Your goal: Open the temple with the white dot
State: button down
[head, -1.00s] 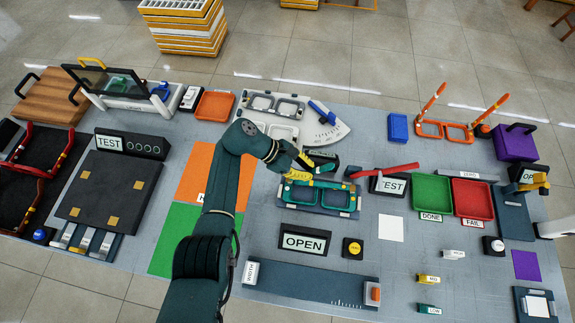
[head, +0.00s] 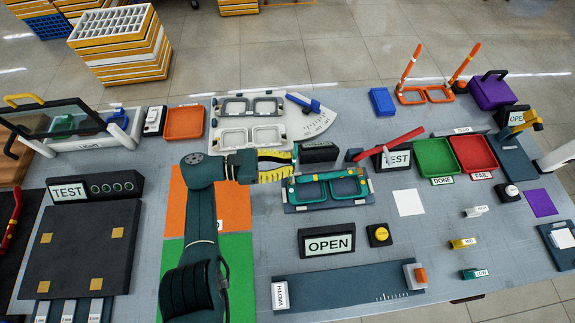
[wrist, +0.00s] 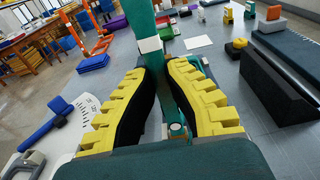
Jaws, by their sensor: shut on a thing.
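The teal eyeglass frame (head: 345,186) sits on a dark blue stand (head: 300,206) near the middle of the table, its two lenses facing up. My gripper (head: 294,164), with yellow fingers, reaches in from the left at the frame's left end. In the wrist view the yellow-and-black fingers are closed around a teal bar (wrist: 140,14), seemingly a temple, which extends beyond the fingertips. A white square mark (wrist: 150,44) shows on it near the fingertips. The grasped part is largely hidden by the fingers, and a metallic hinge (wrist: 177,130) shows between them.
A dark sign reading OPEN (head: 329,243) and a yellow button (head: 380,235) stand in front of the frame. A black block (head: 319,151) is close behind my gripper.

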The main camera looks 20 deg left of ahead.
dwell(0.4)
jog(key=c, duration=1)
grip_release()
jog(key=v, duration=0.7)
jog(key=shift+s, duration=0.15)
